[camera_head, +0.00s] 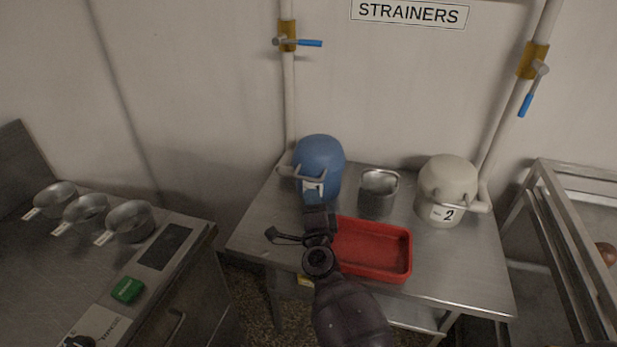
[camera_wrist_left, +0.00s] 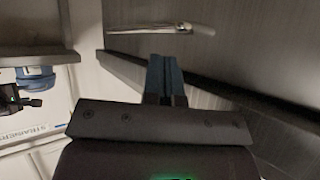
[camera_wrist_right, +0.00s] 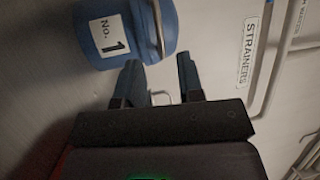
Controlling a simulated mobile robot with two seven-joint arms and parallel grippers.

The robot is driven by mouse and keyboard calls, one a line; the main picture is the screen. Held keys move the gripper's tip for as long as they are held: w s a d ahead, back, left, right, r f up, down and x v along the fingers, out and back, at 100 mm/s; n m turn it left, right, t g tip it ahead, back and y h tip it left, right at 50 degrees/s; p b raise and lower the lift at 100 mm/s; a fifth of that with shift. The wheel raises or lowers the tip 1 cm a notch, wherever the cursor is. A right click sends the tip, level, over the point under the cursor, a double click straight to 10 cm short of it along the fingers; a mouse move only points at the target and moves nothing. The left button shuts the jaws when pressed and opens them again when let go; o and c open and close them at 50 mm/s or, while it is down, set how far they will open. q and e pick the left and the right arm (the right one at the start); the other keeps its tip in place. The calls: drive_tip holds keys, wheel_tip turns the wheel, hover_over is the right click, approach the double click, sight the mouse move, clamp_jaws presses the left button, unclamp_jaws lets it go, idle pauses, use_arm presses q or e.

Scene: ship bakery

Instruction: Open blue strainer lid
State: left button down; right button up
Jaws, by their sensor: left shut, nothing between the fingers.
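The blue strainer (camera_head: 320,158) stands upright at the back left of the metal table. It has a grey handle bar (camera_head: 302,172) across its front and a "No. 1" label. My right gripper (camera_head: 317,196) is just in front of it, over the label. In the right wrist view the blue strainer (camera_wrist_right: 130,25) is beyond the fingertips, with its handle bar (camera_wrist_right: 158,28) near them. My right gripper (camera_wrist_right: 158,70) is open and empty. My left gripper (camera_wrist_left: 165,62) is shut and empty, facing a dark metal surface. The blue strainer is also small in the left wrist view (camera_wrist_left: 36,78).
A red tray (camera_head: 372,250) lies beside my right arm. A metal can (camera_head: 378,194) and a white strainer (camera_head: 447,182) marked 2 stand to the right. Pipes with blue-handled valves (camera_head: 310,43) run up the wall. A counter with metal pots (camera_head: 130,222) is at left.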

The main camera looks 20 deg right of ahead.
sight(309, 179)
drive_tip(key=shift+x, duration=3.95)
clamp_jaws()
